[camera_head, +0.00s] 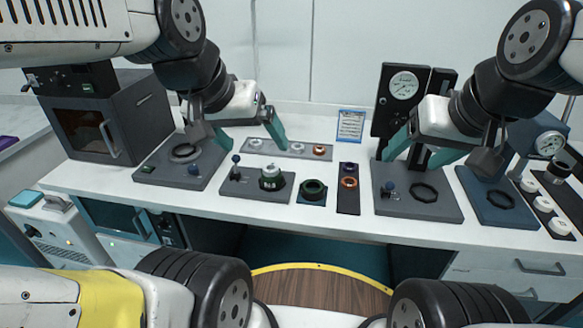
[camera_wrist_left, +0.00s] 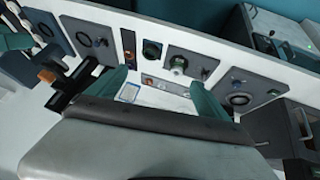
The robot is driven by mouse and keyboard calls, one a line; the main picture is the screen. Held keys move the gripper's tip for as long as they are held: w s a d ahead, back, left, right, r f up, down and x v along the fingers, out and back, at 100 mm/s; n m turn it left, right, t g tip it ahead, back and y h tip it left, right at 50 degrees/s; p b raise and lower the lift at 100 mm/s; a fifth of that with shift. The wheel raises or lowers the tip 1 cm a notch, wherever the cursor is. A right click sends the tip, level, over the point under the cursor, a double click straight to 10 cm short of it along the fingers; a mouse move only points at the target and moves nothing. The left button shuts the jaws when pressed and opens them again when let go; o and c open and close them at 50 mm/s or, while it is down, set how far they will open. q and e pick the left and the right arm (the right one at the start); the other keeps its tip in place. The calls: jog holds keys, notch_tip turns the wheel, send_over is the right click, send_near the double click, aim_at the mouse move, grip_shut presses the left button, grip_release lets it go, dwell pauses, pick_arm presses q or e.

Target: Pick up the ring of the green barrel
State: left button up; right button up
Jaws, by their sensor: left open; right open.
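A short barrel (camera_head: 270,177) with a silver top and a dark green band stands on a grey plate (camera_head: 240,188) at the middle left of the table. A dark green ring (camera_head: 314,188) lies on a small dark plate just right of it. In the left wrist view the barrel (camera_wrist_left: 178,64) and the green ring (camera_wrist_left: 152,50) show beyond the fingers. I cannot tell which part is the barrel's ring. My left gripper (camera_head: 244,138) is open and empty, above and behind the barrel; its fingers (camera_wrist_left: 158,80) show apart. My right gripper (camera_head: 414,160) is open and empty above the right plate.
Plates with dark rings (camera_head: 451,211) lie at both sides. A gauge panel (camera_head: 403,85) and a black box (camera_head: 105,115) stand behind. The table's front edge is clear.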

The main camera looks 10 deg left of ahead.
pick_arm(q)
jog(key=w+d+f+g, duration=0.2)
jog(key=w, duration=0.4)
jog(key=w+d+f+g, duration=0.1)
jog(key=w+d+f, duration=0.15)
jog(key=w, duration=0.35)
jog(key=g+y, duration=0.2)
jog(key=g, duration=0.1)
send_over(313, 186)
notch_tip(313, 186, down, 14)
jog(key=shift+f, duration=0.25)
notch_tip(313, 186, down, 8)
jog(key=shift+f, duration=0.1)
jog(key=c, duration=1.4)
jog(key=shift+r, duration=0.2)
